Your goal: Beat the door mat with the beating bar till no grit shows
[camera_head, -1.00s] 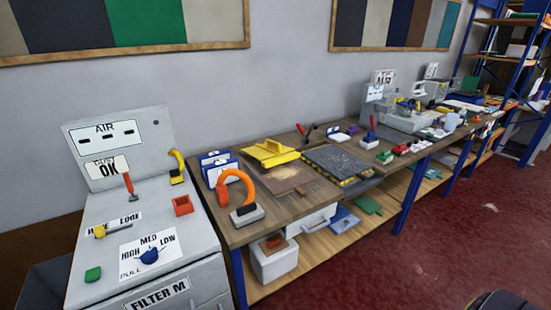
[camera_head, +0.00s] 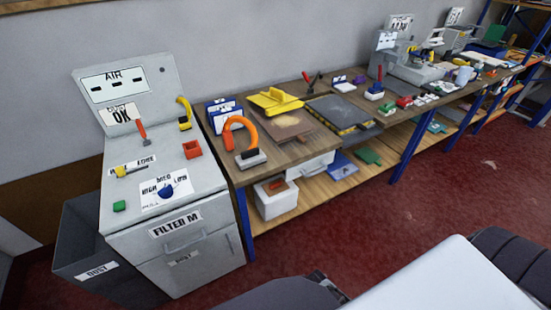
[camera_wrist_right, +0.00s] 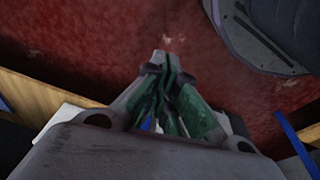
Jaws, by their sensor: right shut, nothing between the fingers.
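A dark grey mat (camera_head: 338,110) lies flat on the bench, with a yellow-and-black striped edge at its front. Left of it is a brown board (camera_head: 300,132) with a lighter, dusty patch. A yellow tool (camera_head: 275,101) with a raised handle lies at the back of this board; it may be the beating bar, but I cannot tell. Grit on the dark mat is too small to make out. My right gripper (camera_wrist_right: 161,62) shows in the right wrist view, shut and empty, over the red floor and away from the mat. My left gripper is not in view.
An orange-handled tool (camera_head: 241,138) stands at the bench's near left. A grey filter cabinet (camera_head: 205,250) stands left of the bench, with a dark dust bin (camera_head: 88,240) beside it. Small tools and a machine crowd the bench's far end.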

